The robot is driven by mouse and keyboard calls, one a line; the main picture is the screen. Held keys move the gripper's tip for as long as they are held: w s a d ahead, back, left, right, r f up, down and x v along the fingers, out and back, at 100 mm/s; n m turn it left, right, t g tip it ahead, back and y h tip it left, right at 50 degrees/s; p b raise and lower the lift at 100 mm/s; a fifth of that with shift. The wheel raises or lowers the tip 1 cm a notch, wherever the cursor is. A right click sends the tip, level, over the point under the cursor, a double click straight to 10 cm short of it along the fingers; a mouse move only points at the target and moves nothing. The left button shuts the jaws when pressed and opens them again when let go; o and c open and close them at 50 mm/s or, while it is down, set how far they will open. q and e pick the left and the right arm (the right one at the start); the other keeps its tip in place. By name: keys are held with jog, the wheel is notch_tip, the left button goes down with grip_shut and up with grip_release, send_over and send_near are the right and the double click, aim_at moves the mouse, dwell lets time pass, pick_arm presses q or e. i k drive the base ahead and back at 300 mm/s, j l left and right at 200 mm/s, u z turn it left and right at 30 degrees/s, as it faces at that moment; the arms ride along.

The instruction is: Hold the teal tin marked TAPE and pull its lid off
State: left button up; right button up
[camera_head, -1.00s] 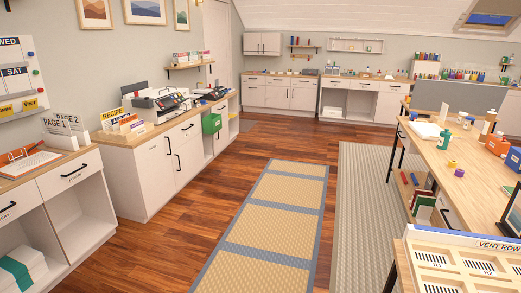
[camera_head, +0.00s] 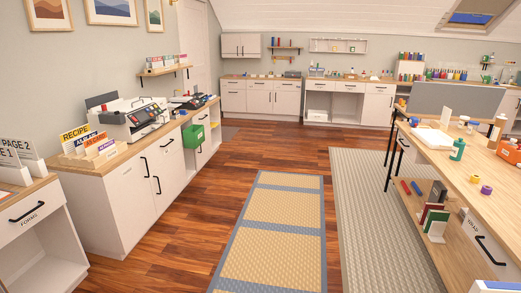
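Neither of my grippers is in view.
A patterned runner (camera_head: 275,230) and a ribbed grey mat (camera_head: 370,210) lie on the wood floor, which is clear ahead. Cabinets with a printer (camera_head: 138,118) line the left. A counter (camera_head: 340,80) runs along the back wall. A green bin (camera_head: 193,136) hangs on the left cabinets.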

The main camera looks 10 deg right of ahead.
aim_at(457, 151)
jog(key=i+l+z, duration=0.15)
jog(key=i+z, duration=0.3)
jog(key=i, duration=0.5)
jog(key=i+j+z, duration=0.15)
jog(key=i+z, duration=0.3)
jog(key=i, duration=0.45)
jog(key=i+l+z, duration=0.1)
jog(key=i+z, duration=0.2)
jog(key=i, duration=0.2)
jog(key=i+z, duration=0.25)
jog(key=i, duration=0.2)
jog(key=i+j+z, duration=0.1)
jog(key=i+z, duration=0.2)
jog(key=i, duration=0.2)
jog(key=i+j+z, duration=0.3)
jog(key=i, duration=0.15)
jog(key=i+j+z, duration=0.3)
jog(key=i, duration=0.15)
jog(key=i+l, duration=0.05)
